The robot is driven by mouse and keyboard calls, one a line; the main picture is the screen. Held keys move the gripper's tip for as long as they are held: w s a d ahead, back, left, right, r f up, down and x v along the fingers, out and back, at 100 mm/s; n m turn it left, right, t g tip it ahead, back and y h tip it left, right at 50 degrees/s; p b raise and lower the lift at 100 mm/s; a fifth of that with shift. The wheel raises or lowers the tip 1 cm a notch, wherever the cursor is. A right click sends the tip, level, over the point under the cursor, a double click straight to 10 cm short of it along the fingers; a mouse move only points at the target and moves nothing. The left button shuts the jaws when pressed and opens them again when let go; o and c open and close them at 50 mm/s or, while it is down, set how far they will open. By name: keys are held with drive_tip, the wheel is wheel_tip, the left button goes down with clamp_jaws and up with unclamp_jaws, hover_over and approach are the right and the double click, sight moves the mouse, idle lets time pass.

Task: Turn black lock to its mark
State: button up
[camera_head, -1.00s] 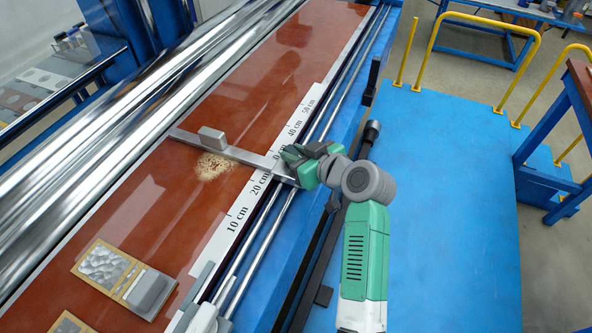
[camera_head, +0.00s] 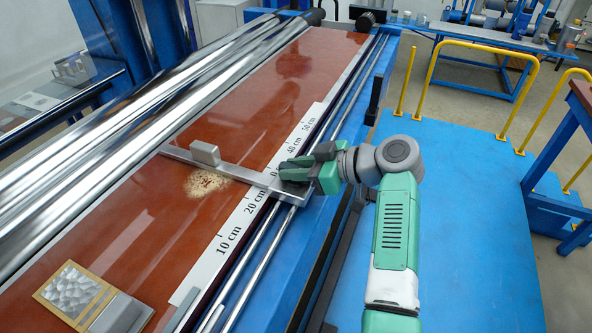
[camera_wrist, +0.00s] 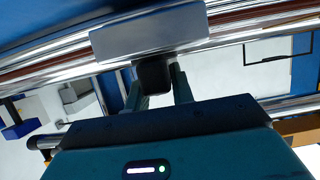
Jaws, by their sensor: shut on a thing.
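The black lock (camera_wrist: 153,74) shows in the wrist view as a dark rounded block below a grey metal piece (camera_wrist: 150,34). My gripper (camera_wrist: 158,80) has one finger on each side of it and is shut on it. In the head view my gripper (camera_head: 292,170) is at the right end of the grey crossbar (camera_head: 235,171), beside the ruler strip. The fingers hide the lock there. I cannot make out its mark or how far the lock is turned.
The crossbar carries a small grey block (camera_head: 205,152) and lies across the red-brown table (camera_head: 140,215). A white centimetre ruler (camera_head: 229,241) and steel rails run along the table's right side. Shiny rollers (camera_head: 110,130) lie to the left. The blue platform (camera_head: 470,220) is clear, with yellow railings beyond.

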drive_tip(key=shift+f, duration=0.1)
drive_tip(key=o, duration=1)
drive_tip(key=shift+a, duration=0.1)
drive_tip(key=shift+d+r, duration=0.2)
drive_tip(key=shift+d, duration=0.05)
drive_tip(key=p+v, duration=0.2)
drive_tip(key=v, duration=0.5)
drive_tip(key=shift+s+d, duration=0.15)
